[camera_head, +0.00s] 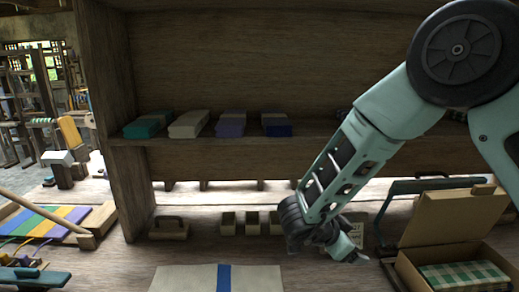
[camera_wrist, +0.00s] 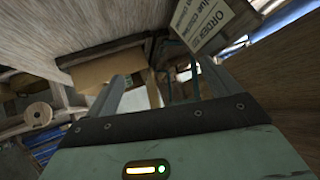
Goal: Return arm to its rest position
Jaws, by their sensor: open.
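My arm comes in from the upper right in the head view, with its forearm slanting down to the left. My gripper (camera_head: 345,248) is above the wooden table, below the shelf and left of the open cardboard box (camera_head: 450,222). In the wrist view my gripper (camera_wrist: 155,85) shows two fingers spread apart. I see nothing held between them. A card with the printed word "ORDER" (camera_wrist: 203,20) is beyond the fingers at the top of the wrist view.
The wooden shelf (camera_head: 225,146) carries several folded cloths, including a teal one (camera_head: 148,125). Green checked cloth (camera_head: 465,276) lies in the cardboard box. A pale cloth with a blue stripe (camera_head: 185,279) lies at the front. Small wooden bins (camera_head: 252,223) stand beneath the shelf. A striped loom piece (camera_head: 45,220) is at left.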

